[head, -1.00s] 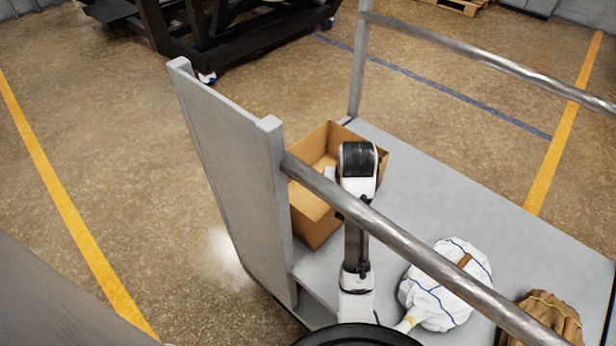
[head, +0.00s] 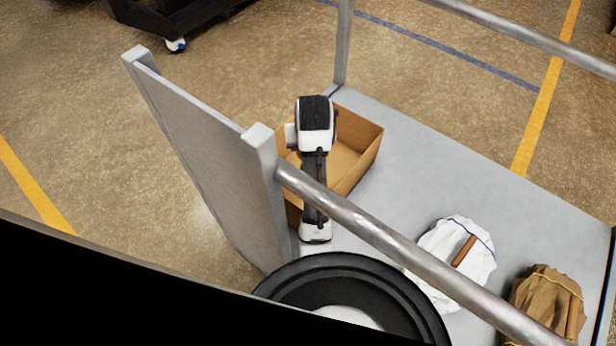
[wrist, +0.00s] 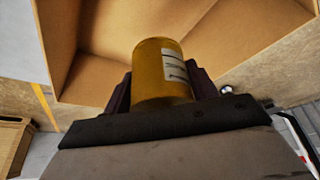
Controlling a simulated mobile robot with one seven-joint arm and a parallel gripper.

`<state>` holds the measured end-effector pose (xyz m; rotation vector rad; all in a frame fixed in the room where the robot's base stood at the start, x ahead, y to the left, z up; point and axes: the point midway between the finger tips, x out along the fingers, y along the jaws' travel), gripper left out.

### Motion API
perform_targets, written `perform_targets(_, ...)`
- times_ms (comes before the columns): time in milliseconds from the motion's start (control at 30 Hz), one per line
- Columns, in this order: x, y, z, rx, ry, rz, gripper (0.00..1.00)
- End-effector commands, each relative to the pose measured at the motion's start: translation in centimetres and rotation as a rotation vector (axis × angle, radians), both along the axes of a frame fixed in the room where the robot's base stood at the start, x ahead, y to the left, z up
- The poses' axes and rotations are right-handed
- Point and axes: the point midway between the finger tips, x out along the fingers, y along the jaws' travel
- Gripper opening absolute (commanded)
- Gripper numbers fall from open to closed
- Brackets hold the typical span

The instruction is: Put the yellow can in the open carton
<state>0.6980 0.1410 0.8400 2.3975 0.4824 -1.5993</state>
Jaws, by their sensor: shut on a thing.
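The open carton (head: 362,161) is a brown cardboard box on the grey cart, by its end panel. My arm covers part of it in the head view. In the wrist view the carton's inside (wrist: 140,30) fills the upper part of the picture. The yellow can (wrist: 160,72), with a white label, stands between the dark jaws of my gripper (wrist: 162,92), which is shut on it. The can appears in front of the carton's opening; I cannot tell how deep it is. In the head view the can and the fingertips are hidden behind my arm.
The cart's end panel (head: 200,150) stands left of the carton. A metal rail (head: 400,250) crosses in front, and another (head: 530,40) runs behind. A white cloth bag (head: 450,255) and a brown bag (head: 545,300) lie at the right. The deck (head: 430,170) between is clear.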

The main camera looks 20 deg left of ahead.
Motion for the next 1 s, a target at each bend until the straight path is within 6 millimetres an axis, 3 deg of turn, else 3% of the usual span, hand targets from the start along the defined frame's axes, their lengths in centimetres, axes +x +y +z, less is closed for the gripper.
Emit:
perform_targets(200,-0.2,-0.1,-5.9,-0.003,0.008,-0.001,0.25)
perform_targets(400,-0.1,-0.1,-9.8,-0.001,0.003,0.0,0.25)
perform_targets(567,0.0,0.0,-11.0,0.0,0.001,0.0,0.25)
perform_targets(800,0.0,-0.1,-14.4,0.0,0.002,-0.001,0.25)
perform_targets(1000,0.0,-0.1,-15.2,0.0,-0.001,-0.001,0.25)
